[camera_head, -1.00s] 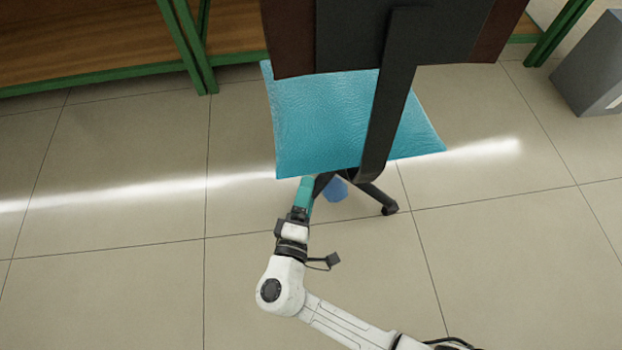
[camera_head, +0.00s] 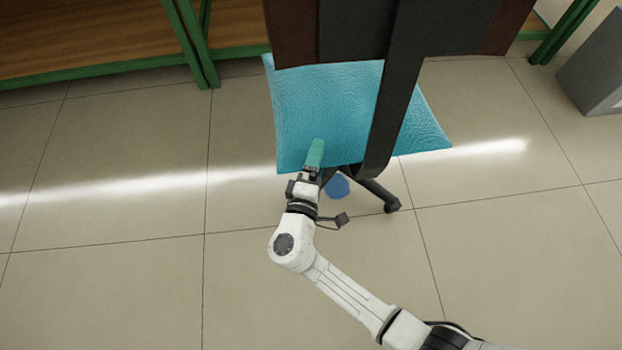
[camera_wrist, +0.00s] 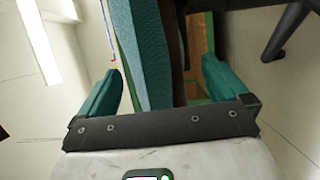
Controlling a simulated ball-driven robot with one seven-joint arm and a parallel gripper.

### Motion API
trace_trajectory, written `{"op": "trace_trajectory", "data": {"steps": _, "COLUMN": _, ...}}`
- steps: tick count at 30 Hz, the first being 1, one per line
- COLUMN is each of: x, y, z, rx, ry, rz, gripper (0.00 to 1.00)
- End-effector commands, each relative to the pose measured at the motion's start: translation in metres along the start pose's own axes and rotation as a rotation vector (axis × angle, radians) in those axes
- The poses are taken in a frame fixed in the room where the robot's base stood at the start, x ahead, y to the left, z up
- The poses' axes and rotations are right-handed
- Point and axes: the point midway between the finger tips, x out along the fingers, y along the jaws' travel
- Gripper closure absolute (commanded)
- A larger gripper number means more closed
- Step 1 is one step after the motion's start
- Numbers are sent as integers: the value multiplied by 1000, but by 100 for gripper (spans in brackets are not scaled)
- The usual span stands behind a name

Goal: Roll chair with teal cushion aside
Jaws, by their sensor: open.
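The chair's teal cushion (camera_head: 330,105) lies on the seat, with the dark backrest (camera_head: 350,35) and black back support (camera_head: 395,95) over its right part. A black caster leg (camera_head: 380,195) shows below. My gripper (camera_head: 316,150) overlaps the cushion's near edge in the head view. In the wrist view my gripper (camera_wrist: 163,72) is open, its teal fingers either side of the cushion's edge (camera_wrist: 150,55). I cannot tell whether either finger touches it. A chair leg (camera_wrist: 290,35) also shows there at upper right. Most of the base is hidden.
A blue object (camera_head: 337,187) sits under the chair, partly hidden. A green-framed wooden bench or shelf (camera_head: 90,40) runs along the back. A grey box (camera_head: 595,75) stands at the right. Tiled floor is clear left of the chair and in front at right.

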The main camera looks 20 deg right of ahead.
Motion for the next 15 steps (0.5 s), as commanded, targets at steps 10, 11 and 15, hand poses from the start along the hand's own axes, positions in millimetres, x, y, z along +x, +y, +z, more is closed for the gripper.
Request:
{"op": "trace_trajectory", "data": {"steps": 10, "x": 29, "y": 0, "z": 0, "rx": 0, "ry": 0, "rz": 0, "gripper": 0}}
{"op": "trace_trajectory", "data": {"steps": 11, "x": 30, "y": 0, "z": 0, "rx": 0, "ry": 0, "rz": 0, "gripper": 0}}
{"op": "trace_trajectory", "data": {"steps": 15, "x": 30, "y": 0, "z": 0, "rx": 0, "ry": 0, "rz": 0, "gripper": 0}}
